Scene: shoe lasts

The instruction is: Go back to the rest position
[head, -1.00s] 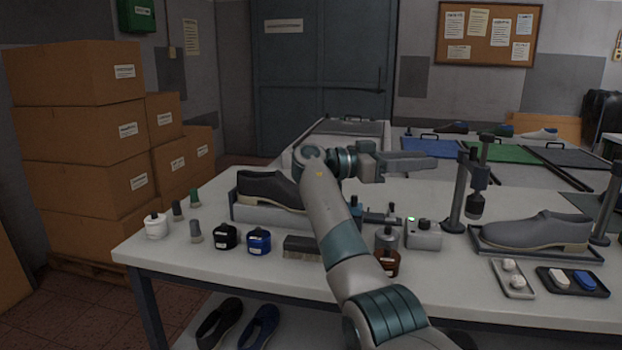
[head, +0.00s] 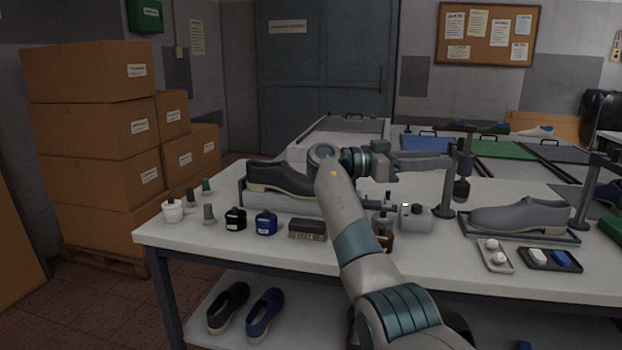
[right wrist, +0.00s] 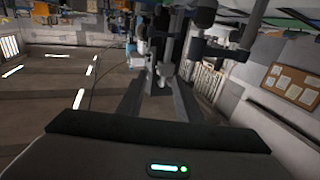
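My right arm rises from the bottom middle of the head view, bent over the table. Its right gripper (head: 440,163) points to the right, level above the white table (head: 340,262), and holds nothing that I can see. In the right wrist view its two fingers (right wrist: 157,102) stand apart with a gap between them. A dark shoe (head: 280,178) sits on a grey stand behind my arm, partly hidden by it. A grey shoe (head: 520,214) lies on a tray at the right. My left gripper is not in view.
A post fixture (head: 447,195) stands close to the gripper. A small box (head: 415,218) with a lamp, jars (head: 265,222) and a brush (head: 307,229) stand near my arm. Cardboard boxes (head: 88,130) are stacked at the left.

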